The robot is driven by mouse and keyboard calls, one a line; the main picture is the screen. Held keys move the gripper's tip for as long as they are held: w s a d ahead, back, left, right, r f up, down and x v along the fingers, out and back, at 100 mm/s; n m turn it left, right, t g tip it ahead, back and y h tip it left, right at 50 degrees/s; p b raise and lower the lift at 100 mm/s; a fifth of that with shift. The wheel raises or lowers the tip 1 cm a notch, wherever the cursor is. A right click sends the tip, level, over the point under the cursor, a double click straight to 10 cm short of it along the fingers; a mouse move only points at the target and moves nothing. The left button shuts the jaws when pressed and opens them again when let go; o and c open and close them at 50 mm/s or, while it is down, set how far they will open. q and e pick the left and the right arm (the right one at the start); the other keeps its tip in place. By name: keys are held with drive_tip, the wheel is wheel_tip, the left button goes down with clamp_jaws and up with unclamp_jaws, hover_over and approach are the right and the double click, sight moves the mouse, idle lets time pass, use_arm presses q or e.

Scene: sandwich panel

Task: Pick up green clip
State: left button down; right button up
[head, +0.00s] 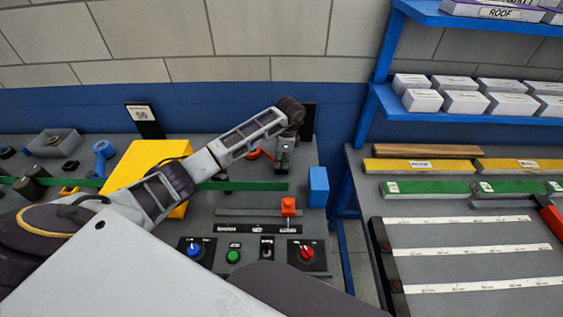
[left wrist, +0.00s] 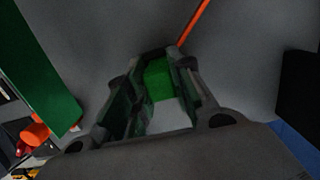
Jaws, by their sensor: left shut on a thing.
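My left gripper (head: 283,160) points down over the back right of the grey bench, beside a red-orange part. In the left wrist view its fingers (left wrist: 158,95) are closed around a small bright green block, the green clip (left wrist: 158,82). The clip sits between the fingertips. In the head view the clip is hidden by the gripper, and I cannot tell whether it is clear of the bench. My right gripper is not in view.
A long green strip (head: 240,186) runs along the bench past a yellow block (head: 140,168). A blue block (head: 318,187) stands to the right of the gripper. Knobs and buttons (head: 233,256) line the front. A second table (head: 450,208) stands right, below blue shelves (head: 425,14).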

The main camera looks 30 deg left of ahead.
use_arm(q)
wheel_tip(320, 180, up, 10)
drive_tip(key=shift+f+b, duration=0.25)
drive_tip(key=shift+b, duration=0.35)
drive_tip(key=shift+r, duration=0.15)
idle(0.3)
drive_tip(key=shift+r+p, duration=0.4)
drive_tip(key=shift+p, duration=0.15)
drive_tip(key=shift+f, duration=0.1)
